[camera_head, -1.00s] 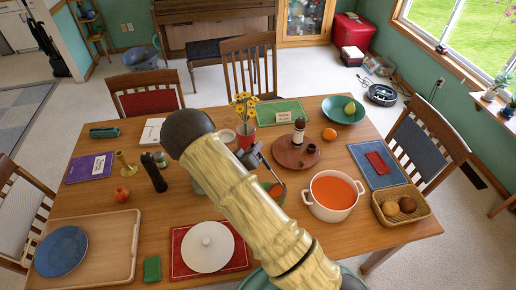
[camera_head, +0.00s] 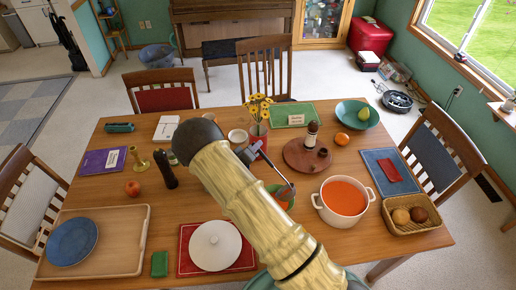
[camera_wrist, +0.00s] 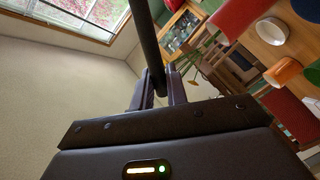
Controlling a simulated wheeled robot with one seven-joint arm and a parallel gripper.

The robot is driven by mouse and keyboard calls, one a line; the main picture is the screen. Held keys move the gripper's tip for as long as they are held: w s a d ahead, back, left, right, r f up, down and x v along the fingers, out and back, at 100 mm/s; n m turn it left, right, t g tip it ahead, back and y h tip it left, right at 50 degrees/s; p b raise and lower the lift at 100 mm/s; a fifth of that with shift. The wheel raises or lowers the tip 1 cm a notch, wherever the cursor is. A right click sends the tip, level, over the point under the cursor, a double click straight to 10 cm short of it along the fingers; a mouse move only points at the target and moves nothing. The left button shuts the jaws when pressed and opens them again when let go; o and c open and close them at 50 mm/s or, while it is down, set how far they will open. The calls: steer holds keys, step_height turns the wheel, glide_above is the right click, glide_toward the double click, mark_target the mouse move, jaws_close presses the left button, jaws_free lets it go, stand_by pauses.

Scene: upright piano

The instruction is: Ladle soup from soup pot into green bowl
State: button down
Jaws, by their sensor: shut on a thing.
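The white soup pot (camera_head: 325,212) holds orange-red soup and stands right of my arm. The green bowl (camera_head: 272,188) is left of the pot, partly hidden by my arm and the ladle. Orange shows at the bowl; I cannot tell whether it lies in the bowl or in the ladle. The ladle (camera_head: 270,167) slants down right from my gripper (camera_head: 249,154), its lower end over the bowl. In the wrist view my gripper (camera_wrist: 158,92) is shut on the dark ladle handle (camera_wrist: 148,40).
A round wooden tray (camera_head: 297,158) with shakers stands behind the bowl, and a flower vase (camera_head: 258,130) left of it. A bread basket (camera_head: 432,222) is right of the pot.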

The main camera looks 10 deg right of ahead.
steer(key=w+a+f+n+g+b, duration=0.1)
steer(key=w+a+f+n+b, duration=0.4)
steer(key=f, duration=0.4)
steer(key=shift+w+a+n+g+h+b, duration=0.3)
steer(key=shift+w+a+h+b, duration=0.15)
steer(key=shift+b, duration=0.4)
stand_by(0.6)
steer(key=shift+d, duration=0.1)
stand_by(1.2)
steer(key=d+r+n+t+y+p, duration=0.1)
steer(key=d+r+n+y+p, duration=0.2)
steer(key=d, duration=0.5)
steer(key=s+d+n+t+y+p, duration=0.1)
steer(key=s+d+n+y+p, duration=0.1)
steer(key=s+d+n+y, duration=0.1)
steer(key=s+d+n+t+y+p, duration=0.2)
steer(key=s+y, duration=0.3)
steer(key=s, duration=0.3)
steer(key=shift+d+r+n+p, duration=0.4)
steer(key=shift+r+p, duration=0.05)
steer(key=shift+p, duration=0.4)
